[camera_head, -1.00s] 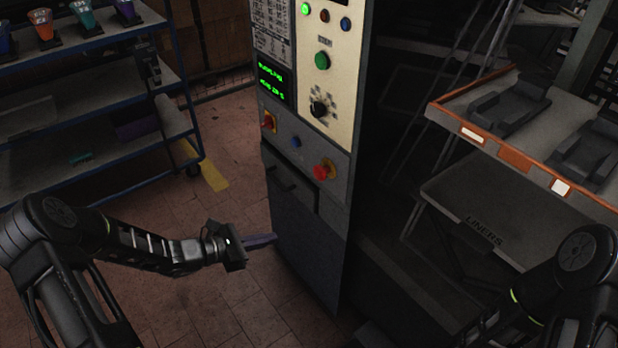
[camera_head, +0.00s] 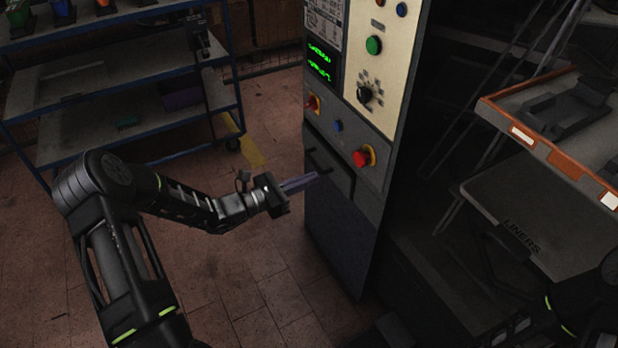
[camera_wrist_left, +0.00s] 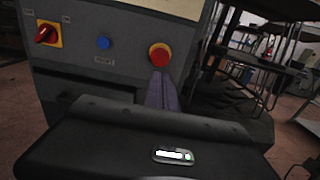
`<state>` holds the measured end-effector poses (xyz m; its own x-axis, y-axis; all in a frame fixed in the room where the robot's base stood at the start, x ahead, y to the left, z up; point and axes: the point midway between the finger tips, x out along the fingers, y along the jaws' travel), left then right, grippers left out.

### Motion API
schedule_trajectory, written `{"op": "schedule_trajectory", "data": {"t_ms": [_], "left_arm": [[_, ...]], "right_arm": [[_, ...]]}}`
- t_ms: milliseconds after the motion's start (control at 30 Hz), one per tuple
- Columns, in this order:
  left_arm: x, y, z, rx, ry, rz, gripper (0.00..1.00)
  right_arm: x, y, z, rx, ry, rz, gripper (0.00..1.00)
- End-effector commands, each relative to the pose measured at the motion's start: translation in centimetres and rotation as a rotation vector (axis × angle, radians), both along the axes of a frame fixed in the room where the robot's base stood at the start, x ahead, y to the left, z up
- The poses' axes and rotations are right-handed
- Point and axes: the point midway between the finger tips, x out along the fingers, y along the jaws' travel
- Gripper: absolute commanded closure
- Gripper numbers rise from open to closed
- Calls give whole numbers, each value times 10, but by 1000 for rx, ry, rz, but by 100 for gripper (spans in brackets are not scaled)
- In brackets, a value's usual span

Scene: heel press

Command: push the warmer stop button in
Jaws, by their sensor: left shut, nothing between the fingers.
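The stop button is a red mushroom button (camera_head: 361,158) on a yellow ring, on the grey lower panel of the machine. In the left wrist view it (camera_wrist_left: 159,55) stands just beyond the fingertips. My left gripper (camera_head: 314,178) is shut and empty, its purplish-grey fingers pointing right, at the panel. In the head view its tips appear left of and a little below the button, in front of the dark drawer handle. In the left wrist view the fingers (camera_wrist_left: 161,90) reach up to the button's lower edge; I cannot tell whether they touch it.
A blue button (camera_head: 337,126) and a red rotary switch (camera_head: 312,103) on yellow sit left of the stop button. A green button (camera_head: 374,45) and a black knob (camera_head: 364,94) are above. A blue-framed shelf cart (camera_head: 120,115) stands left, an orange-edged tray (camera_head: 560,150) right.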

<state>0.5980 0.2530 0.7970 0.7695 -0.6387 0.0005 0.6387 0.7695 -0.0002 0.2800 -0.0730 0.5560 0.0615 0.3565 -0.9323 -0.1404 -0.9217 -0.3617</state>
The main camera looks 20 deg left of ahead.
Motion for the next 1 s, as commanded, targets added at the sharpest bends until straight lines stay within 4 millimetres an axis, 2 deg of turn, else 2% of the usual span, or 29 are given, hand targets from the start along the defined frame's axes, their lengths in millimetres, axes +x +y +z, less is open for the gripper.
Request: {"op": "schedule_trajectory", "data": {"t_ms": [400,533,700,1000], "left_arm": [[63,-53,1,-1,-1,-2,100],[78,-65,1,-1,0,-1,100],[88,-73,0,0,0,1,100],[90,-74,0,0,0,1,100]], "right_arm": [[0,0,8,0,0,-1,100],[0,0,11,0,0,-1,100],[0,0,12,0,0,0,100],[0,0,12,0,0,0,100]]}}
